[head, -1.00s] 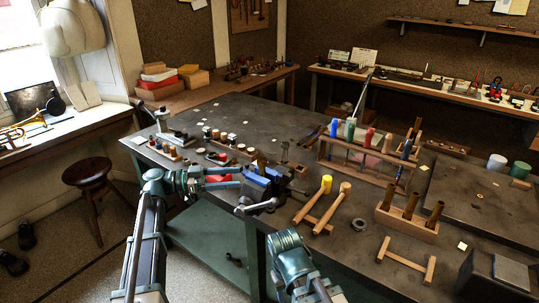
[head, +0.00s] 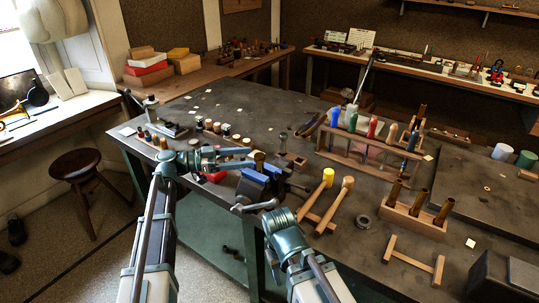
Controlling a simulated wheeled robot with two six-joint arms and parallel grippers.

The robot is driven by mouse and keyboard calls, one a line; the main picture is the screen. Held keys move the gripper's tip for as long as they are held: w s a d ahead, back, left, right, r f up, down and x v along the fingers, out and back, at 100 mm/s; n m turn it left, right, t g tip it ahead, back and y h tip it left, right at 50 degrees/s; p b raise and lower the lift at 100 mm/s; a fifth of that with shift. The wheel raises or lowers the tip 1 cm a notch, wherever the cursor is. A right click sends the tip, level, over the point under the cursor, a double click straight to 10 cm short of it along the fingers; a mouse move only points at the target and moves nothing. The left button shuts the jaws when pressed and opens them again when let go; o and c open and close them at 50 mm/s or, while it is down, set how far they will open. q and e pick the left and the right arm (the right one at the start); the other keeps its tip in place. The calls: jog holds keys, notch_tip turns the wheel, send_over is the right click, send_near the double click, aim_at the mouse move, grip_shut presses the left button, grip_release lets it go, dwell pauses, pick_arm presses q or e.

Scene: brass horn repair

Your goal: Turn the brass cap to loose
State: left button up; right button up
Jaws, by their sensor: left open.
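A blue bench vise (head: 254,187) sits at the near edge of the dark workbench. A small brass-coloured piece (head: 259,158) stands upright just behind the vise jaws; it may be the brass cap, but it is too small to be sure. My left gripper (head: 252,156) is open and reaches in from the left. Its two fingers point right, with their tips at or very near the brass piece. I cannot tell whether they touch it. My right arm comes up from the bottom middle, in front of the vise; its gripper fingers are not visible.
A wooden block with brass tubes (head: 408,213) is farther right. Small jars (head: 216,127) line the bench's left.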

pick_arm(q)
jog(key=d, duration=0.5)
jog(key=w+d, duration=0.1)
jog(key=d, duration=0.2)
jog(key=shift+c, duration=0.2)
grip_shut()
